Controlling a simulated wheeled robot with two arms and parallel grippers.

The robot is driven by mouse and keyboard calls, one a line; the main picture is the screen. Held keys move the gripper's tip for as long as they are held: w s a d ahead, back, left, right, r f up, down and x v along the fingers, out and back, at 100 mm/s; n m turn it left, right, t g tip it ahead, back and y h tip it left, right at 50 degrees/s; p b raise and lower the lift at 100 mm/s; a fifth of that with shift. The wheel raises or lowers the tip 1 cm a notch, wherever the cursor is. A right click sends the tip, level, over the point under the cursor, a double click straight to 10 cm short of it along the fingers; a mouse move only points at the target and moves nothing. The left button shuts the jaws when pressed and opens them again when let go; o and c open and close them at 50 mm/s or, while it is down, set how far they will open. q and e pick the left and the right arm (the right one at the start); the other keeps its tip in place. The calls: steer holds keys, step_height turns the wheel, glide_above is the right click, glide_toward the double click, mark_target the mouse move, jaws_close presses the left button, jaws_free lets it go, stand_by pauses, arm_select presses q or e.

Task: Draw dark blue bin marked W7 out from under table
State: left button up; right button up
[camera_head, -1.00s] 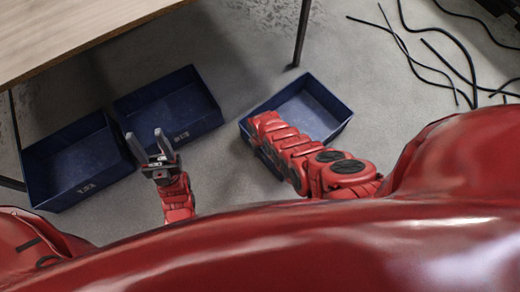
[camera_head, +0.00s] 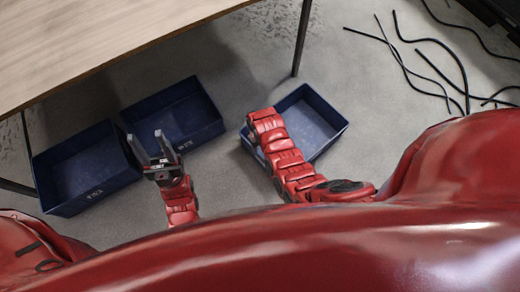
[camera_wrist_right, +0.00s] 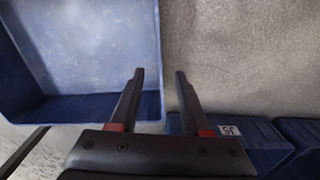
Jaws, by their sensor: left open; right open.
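The left and middle bins have small white labels that I cannot read clearly, so I cannot tell which is W7. My left gripper (camera_head: 146,138) is open and empty, in front of the left and middle bins. My right arm reaches over the right bin's left side. In the right wrist view my right gripper (camera_wrist_right: 160,73) is open and empty, beside an empty blue bin (camera_wrist_right: 90,108).
Black cables (camera_head: 425,60) lie on the floor at the upper right. A dark table leg (camera_head: 301,40) stands behind the right bin. Grey floor is clear between the right bin and the cables. Further blue bin walls with a label (camera_wrist_right: 231,130) show in the right wrist view.

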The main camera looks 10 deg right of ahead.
step_height(320, 180, up, 5)
steer(key=shift+p, duration=0.45)
stand_by(0.3)
